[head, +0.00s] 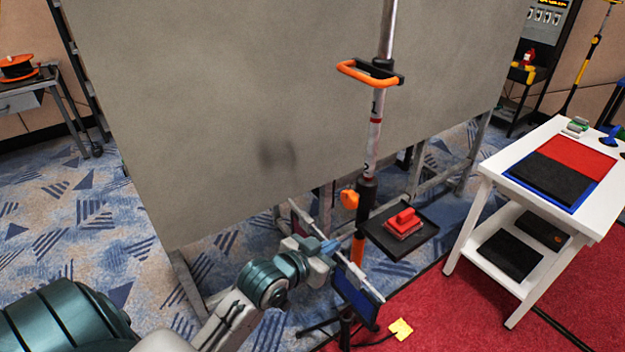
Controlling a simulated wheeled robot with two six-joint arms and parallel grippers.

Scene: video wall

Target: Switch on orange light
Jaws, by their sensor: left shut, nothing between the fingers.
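I cannot tell for sure which part is the orange light. A dark and grey pole (374,140) stands in front of a big grey panel. It carries an orange loop handle (361,74) high up and an orange knob (349,199) lower down. My left gripper (331,247) reaches in from the lower left. Its bluish fingertips are shut and empty, close to the lower pole and a thin pale bar (357,276). Whether they touch the bar cannot be told. A dark blue plate (355,297) sits below the bar. My right gripper is out of view.
The grey panel (250,110) fills the middle. A small black tray (419,244) with a red block (403,222) juts from the pole. A white table (487,170) with red and black pads stands right. A yellow piece (401,329) lies on the red carpet.

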